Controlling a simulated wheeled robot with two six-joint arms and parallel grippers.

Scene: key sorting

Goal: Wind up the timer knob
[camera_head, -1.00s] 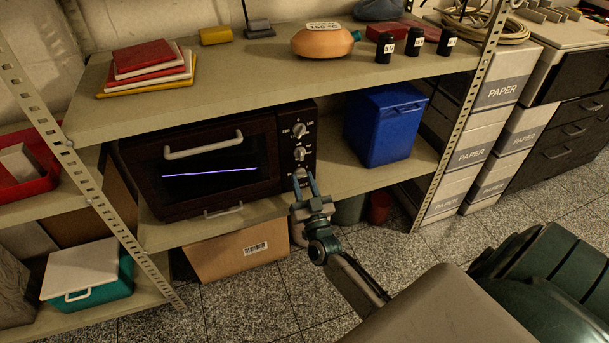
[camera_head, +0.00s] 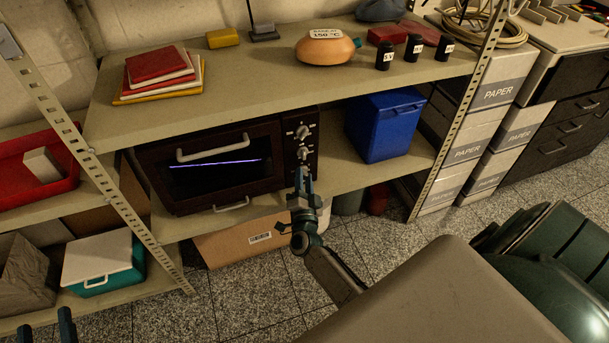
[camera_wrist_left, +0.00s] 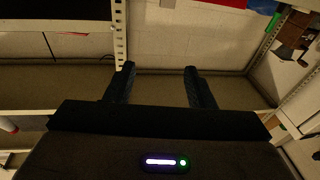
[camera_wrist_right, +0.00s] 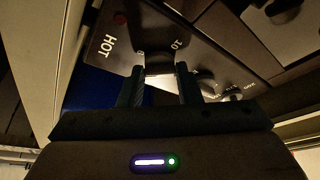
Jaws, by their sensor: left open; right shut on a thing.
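The dark oven (camera_head: 262,190) stands on the middle shelf, its door shut, with a thin violet glow behind the glass. Its control panel, at the right end, carries a column of pale knobs; the upper knob (camera_head: 303,132) and middle knob (camera_head: 303,153) are clear. My right gripper (camera_head: 302,178) is at the lowest knob. In the right wrist view it is shut on the timer knob (camera_wrist_right: 159,67), beside the printed "0" and "10"; the fingers partly hide the knob. My left gripper (camera_head: 45,322) is open and empty at the bottom left; it also shows in the left wrist view (camera_wrist_left: 158,72).
A blue bin (camera_head: 385,128) stands just right of the oven. Above, the shelf board (camera_head: 250,95) holds books, an orange vessel (camera_head: 327,48) and several black canisters. A slotted shelf post (camera_head: 120,205) stands between the left gripper and the oven.

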